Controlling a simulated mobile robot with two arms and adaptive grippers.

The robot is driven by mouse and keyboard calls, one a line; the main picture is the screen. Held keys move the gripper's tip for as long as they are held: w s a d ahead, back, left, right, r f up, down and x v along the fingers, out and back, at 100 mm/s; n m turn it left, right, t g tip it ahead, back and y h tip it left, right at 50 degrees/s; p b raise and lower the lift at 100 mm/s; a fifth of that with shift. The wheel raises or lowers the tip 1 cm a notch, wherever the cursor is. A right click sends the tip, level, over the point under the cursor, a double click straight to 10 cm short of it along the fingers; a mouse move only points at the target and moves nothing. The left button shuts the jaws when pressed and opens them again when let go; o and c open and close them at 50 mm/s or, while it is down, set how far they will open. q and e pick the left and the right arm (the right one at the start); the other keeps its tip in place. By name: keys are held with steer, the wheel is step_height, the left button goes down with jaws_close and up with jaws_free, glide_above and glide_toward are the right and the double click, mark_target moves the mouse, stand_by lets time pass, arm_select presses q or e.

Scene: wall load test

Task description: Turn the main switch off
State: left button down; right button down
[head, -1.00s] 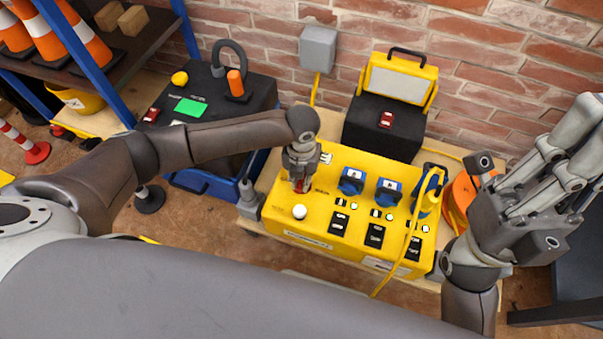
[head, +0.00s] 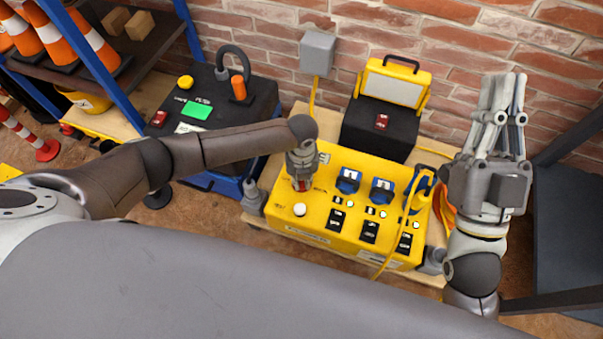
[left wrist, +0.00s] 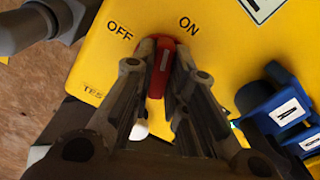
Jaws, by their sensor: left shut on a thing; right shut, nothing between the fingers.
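The main switch is a red handle (left wrist: 164,68) on the yellow box (head: 318,217). In the left wrist view its rounded end points up between the printed words OFF, on the left, and ON, on the right. My left gripper (head: 300,184) reaches down onto the box's left part. Its fingers (left wrist: 161,72) stand on both sides of the red handle, shut on it, and hide part of its sides. Only a bit of red shows in the head view. My right gripper (head: 506,82) is shut and empty, pointing up, right of the box.
The box also carries a white knob (head: 300,209), blue sockets (head: 347,180) and black switches (head: 370,231). A yellow cable (head: 399,235) hangs over its right side. A work lamp (head: 394,84) on a black case stands behind, against the brick wall. A dark case (head: 258,93) is at the left.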

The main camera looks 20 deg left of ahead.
arm_select(q)
steer(key=shift+w+r+n+p, duration=0.1)
steer(key=shift+r+n+p, duration=0.05)
steer(key=shift+n+p, duration=1.75)
steer(key=shift+p, duration=0.2)
arm_select(e)
step_height(320, 180, down, 18)
steer(key=w+d+r+g+h, duration=0.15)
steer(key=g+h, duration=0.25)
steer(key=g, duration=0.7)
arm_select(q)
steer(key=n+p, duration=0.2)
steer(key=shift+n, duration=0.3)
steer(key=shift+a+n+p, duration=0.1)
steer(key=shift+n+p, duration=0.85)
steer(key=shift+n, duration=0.15)
steer(key=shift+n+p, duration=0.95)
steer(key=shift+n, duration=1.25)
arm_select(e)
steer(key=s+d+f+m+g+h, duration=0.1)
steer(key=s+d+f+g, duration=0.4)
steer(key=s+f+g, duration=0.5)
steer(key=shift+s+d+f+g+h, duration=0.4)
steer(key=shift+s+f+h, duration=0.4)
steer(key=shift+s, duration=1.1)
arm_select(q)
steer(key=c, duration=1.4)
jaws_free()
steer(key=shift+c, duration=0.2)
